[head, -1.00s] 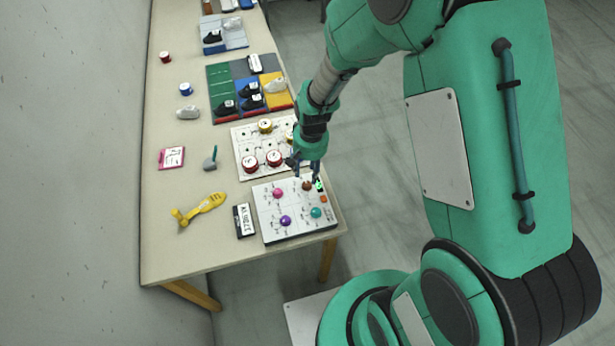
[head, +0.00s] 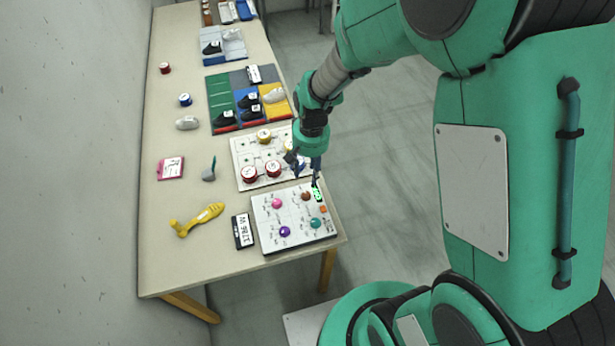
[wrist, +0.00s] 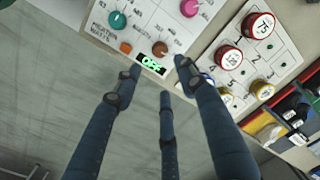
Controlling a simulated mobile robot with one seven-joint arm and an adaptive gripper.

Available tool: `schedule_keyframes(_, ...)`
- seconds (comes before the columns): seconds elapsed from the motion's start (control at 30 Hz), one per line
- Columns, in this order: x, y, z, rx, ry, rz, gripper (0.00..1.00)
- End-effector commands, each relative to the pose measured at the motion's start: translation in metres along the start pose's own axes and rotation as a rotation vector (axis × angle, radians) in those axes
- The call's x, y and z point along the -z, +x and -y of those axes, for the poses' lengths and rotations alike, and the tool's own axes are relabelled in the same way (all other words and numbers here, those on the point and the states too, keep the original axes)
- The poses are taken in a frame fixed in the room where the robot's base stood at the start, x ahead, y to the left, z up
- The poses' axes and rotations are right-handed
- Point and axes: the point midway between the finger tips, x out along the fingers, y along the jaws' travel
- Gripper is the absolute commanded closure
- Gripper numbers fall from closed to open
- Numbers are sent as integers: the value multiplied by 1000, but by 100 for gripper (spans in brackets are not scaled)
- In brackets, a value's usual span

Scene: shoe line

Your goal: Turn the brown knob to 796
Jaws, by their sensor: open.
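The brown knob (head: 305,196) sits at the back right of the white panel (head: 268,219), near the table's edge. It also shows in the wrist view (wrist: 160,48), uncovered. A small green lit display (wrist: 151,64) is beside it; it seems to read "OFF", though the characters are small. The display shows in the head view too (head: 317,194). My gripper (head: 308,175) is open and empty, just behind and above the knob, apart from it. In the wrist view its three fingers (wrist: 158,78) are spread, with the knob beyond the tips.
Pink (head: 277,203), purple (head: 285,231) and teal (head: 315,223) knobs and an orange button (head: 323,209) share the panel. A white board (head: 257,179) with red and yellow round pieces lies right behind it. A yellow tool (head: 197,219) lies to the left.

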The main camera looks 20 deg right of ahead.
Motion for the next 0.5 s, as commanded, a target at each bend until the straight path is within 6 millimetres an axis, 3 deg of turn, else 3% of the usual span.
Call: schedule_keyframes(0.5,-1,-16,0,0,85,-5,59)
